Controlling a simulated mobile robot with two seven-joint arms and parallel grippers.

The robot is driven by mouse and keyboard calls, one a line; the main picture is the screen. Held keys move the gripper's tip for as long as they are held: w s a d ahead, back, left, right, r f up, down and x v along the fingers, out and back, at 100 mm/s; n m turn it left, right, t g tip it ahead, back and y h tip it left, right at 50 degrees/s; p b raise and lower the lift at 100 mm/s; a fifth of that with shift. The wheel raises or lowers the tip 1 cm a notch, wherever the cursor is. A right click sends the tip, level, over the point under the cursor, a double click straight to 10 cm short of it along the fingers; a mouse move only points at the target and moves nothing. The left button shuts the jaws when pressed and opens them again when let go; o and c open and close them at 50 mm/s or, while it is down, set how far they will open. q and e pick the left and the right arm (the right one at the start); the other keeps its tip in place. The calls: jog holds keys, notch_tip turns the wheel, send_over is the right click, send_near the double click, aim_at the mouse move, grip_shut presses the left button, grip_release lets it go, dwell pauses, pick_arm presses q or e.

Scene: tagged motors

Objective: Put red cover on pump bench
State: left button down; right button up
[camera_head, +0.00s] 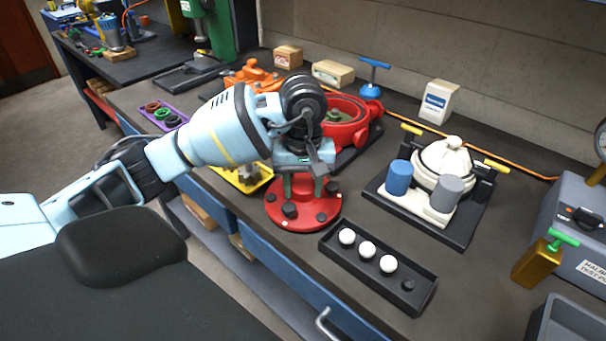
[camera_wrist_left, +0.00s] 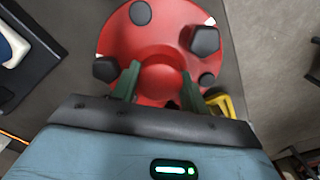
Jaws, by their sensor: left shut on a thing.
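The red cover (camera_head: 314,213) is a round disc with dark bolt heads and a raised middle. My left gripper (camera_head: 303,188) comes down over it and is shut on its raised middle. The left wrist view shows the cover (camera_wrist_left: 165,33) between the two green fingers of the gripper (camera_wrist_left: 159,90). I cannot tell whether the cover touches the bench top. A red pump housing (camera_head: 372,117), open at the top, stands behind my wrist on a dark base, partly hidden. My right gripper is not in view.
A black tray (camera_head: 408,303) with white balls lies right of the cover. A white domed unit (camera_head: 442,163) with blue and grey cylinders stands on a dark base beyond. A yellow tray (camera_head: 252,184) and an orange part (camera_head: 254,76) lie behind my arm. A grey case (camera_head: 580,225) stands far right.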

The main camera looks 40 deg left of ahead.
aim_at(303, 185)
pick_arm(q)
jog(key=shift+f, duration=0.2)
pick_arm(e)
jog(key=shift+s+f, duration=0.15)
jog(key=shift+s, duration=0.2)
pick_arm(q)
jog(key=c, duration=0.7)
grip_release()
jog(key=shift+f, duration=0.1)
jog(key=shift+c, duration=0.2)
notch_tip(303, 185, up, 12)
jog(key=p, duration=0.1)
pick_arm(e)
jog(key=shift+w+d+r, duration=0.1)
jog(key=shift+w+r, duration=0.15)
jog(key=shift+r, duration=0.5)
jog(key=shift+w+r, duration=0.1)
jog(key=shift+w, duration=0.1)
